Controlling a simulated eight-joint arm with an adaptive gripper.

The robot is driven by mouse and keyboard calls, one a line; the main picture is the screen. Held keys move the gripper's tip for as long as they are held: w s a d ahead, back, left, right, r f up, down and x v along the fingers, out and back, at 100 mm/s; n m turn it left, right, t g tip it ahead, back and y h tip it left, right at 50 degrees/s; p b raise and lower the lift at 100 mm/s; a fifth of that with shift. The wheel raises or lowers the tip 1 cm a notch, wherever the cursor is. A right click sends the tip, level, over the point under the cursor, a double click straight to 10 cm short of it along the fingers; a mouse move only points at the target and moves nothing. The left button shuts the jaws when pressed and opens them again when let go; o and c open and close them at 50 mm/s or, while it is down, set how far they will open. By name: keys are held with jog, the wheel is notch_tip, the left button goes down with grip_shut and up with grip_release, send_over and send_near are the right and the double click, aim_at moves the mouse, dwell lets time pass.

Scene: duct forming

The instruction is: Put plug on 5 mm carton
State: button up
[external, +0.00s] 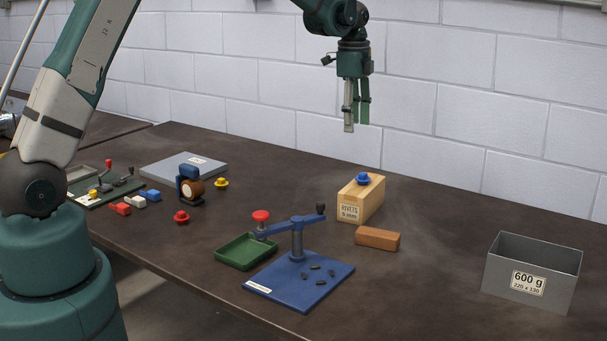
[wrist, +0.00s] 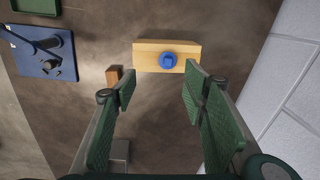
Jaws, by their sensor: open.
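The wooden-coloured carton (external: 365,203) is labelled "RIVETS 5 mm" and stands on the table right of centre. A blue plug (external: 363,179) sits on its top face. My gripper (external: 356,128) is open and empty, well above the table and higher than the carton. Its two green fingers also show apart in the wrist view (wrist: 160,84). A yellow plug (external: 221,183) and a red plug (external: 181,217) stand on the table to the left.
A brown block (external: 378,239) lies in front of the carton. A blue press stand (external: 298,278) and a green tray (external: 246,252) are left of it. A grey "600 g" bin (external: 532,271) stands at right. A grey slab (external: 184,168) and small coloured blocks lie at left.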

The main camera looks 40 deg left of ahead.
jog(key=s+a+r+n+t, duration=0.2)
jog(key=s+a+r+n, duration=0.2)
jog(key=s+r, duration=0.65)
jog(key=s+a+r+n+t, duration=0.1)
jog(key=s+a+r+n, duration=0.45)
jog(key=s, duration=0.75)
jog(key=s+a+f+n+t, duration=0.1)
jog(key=s+n, duration=0.2)
jog(key=s, duration=1)
jog(key=s+a+f+n+t, duration=0.2)
jog(key=s+n, duration=0.2)
jog(key=s, duration=0.9)
jog(key=shift+a+t, duration=0.25)
jog(key=shift+t, duration=0.05)
